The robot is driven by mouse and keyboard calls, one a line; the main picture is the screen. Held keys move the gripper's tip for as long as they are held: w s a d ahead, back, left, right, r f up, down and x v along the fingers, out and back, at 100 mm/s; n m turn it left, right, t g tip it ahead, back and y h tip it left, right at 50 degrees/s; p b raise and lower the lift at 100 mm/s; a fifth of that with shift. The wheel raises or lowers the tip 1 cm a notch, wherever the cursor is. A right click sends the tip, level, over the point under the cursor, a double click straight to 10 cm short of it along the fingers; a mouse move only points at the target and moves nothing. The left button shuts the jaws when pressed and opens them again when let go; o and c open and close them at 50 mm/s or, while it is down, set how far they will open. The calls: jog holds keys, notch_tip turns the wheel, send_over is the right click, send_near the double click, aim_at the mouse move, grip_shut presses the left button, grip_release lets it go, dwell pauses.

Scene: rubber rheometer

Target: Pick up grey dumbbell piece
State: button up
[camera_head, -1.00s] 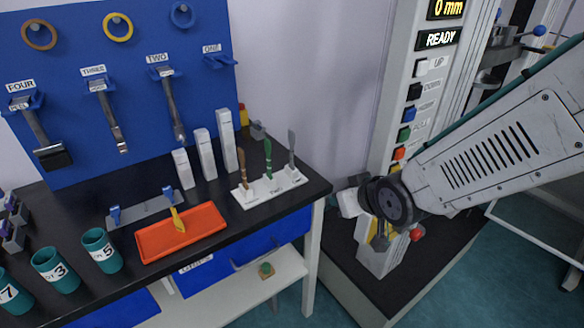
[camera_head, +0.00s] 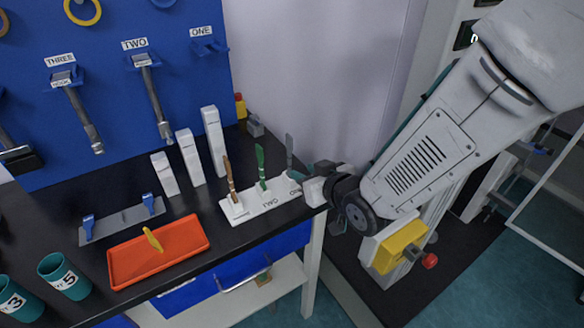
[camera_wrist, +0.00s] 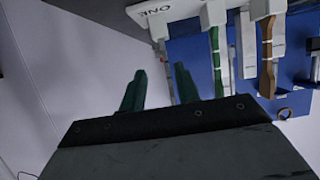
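The grey dumbbell piece (camera_head: 289,148) stands upright at the right end of a white rack (camera_head: 258,204), beside a green piece (camera_head: 262,166) and a brown piece (camera_head: 229,178). My gripper (camera_head: 303,172) is just right of the grey piece, close to the rack's right end. In the wrist view my gripper (camera_wrist: 160,72) has its two green fingers apart, with nothing held between them. The rack's label ONE (camera_wrist: 156,11) is ahead of the fingers. The green piece (camera_wrist: 217,52) and brown piece (camera_wrist: 268,55) are to the right there.
White blocks (camera_head: 189,158) of rising height stand behind the rack on the black table. An orange tray (camera_head: 195,232) with a yellow item lies left of it. A blue board (camera_head: 110,75) with hanging tools stands behind. The machine with a yellow box (camera_head: 398,247) is at the right.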

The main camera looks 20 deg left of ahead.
aim_at(289, 168)
jog(key=x, duration=0.7)
jog(key=shift+s+a+f, duration=0.2)
jog(key=shift+s+a, duration=0.1)
grip_shut()
